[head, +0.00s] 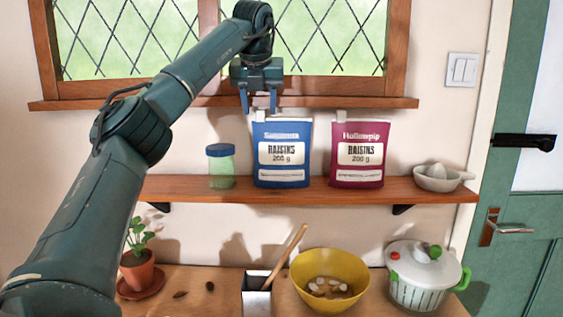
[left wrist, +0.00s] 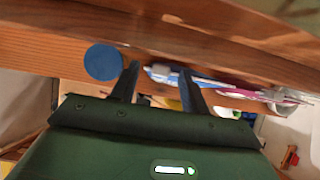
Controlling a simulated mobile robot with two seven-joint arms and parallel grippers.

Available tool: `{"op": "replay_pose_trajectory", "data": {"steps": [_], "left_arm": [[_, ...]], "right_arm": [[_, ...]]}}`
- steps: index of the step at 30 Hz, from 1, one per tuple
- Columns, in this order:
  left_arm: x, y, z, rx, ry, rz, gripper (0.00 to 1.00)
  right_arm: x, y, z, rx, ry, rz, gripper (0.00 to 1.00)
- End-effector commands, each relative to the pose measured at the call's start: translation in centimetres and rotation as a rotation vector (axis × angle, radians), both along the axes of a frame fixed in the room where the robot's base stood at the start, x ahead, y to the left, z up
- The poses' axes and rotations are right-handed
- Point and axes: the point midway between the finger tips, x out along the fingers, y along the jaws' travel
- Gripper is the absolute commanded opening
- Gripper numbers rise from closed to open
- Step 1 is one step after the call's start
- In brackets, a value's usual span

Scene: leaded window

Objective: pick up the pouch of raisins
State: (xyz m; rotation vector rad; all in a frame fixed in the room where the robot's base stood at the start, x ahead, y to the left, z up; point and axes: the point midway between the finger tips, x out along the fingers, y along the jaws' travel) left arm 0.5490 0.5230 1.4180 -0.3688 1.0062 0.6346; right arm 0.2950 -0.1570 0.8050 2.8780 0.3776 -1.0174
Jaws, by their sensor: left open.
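Two pouches of raisins stand upright on the wooden shelf. One is blue (head: 283,176), marked 200 g, and the other is magenta (head: 357,179), marked Hollowpip. My left gripper (head: 259,105) is open and points down just above the blue pouch, toward its left top corner. In the left wrist view, my open left fingers (left wrist: 160,82) are seen from above. The blue pouch's top edge (left wrist: 172,80) shows between the fingertips and runs on past the right finger. I cannot tell whether they touch. My right gripper is not in view.
A blue-lidded jar (head: 221,168) stands left of the blue pouch, and a juicer (head: 440,178) is at the shelf's right end. The window sill (head: 350,102) juts out above the pouches. Below are a yellow bowl (head: 330,263), a salad spinner (head: 413,292) and a potted plant (head: 138,272).

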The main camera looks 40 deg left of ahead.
Motion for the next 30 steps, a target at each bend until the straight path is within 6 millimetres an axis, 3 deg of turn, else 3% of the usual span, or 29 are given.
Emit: {"op": "replay_pose_trajectory", "data": {"steps": [9, 26, 30], "left_arm": [[0.28, 0.22, -0.66, -0.001, -0.001, 0.0, 0.45], [0.27, 0.2, -0.62, 0.0, 0.0, -0.001, 0.0], [0.27, 0.2, -0.61, 0.0, -0.001, -0.001, 0.0]], "right_arm": [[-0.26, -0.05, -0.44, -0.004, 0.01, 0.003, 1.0], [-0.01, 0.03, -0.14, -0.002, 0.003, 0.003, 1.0], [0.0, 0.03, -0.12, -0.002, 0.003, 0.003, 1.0]]}}
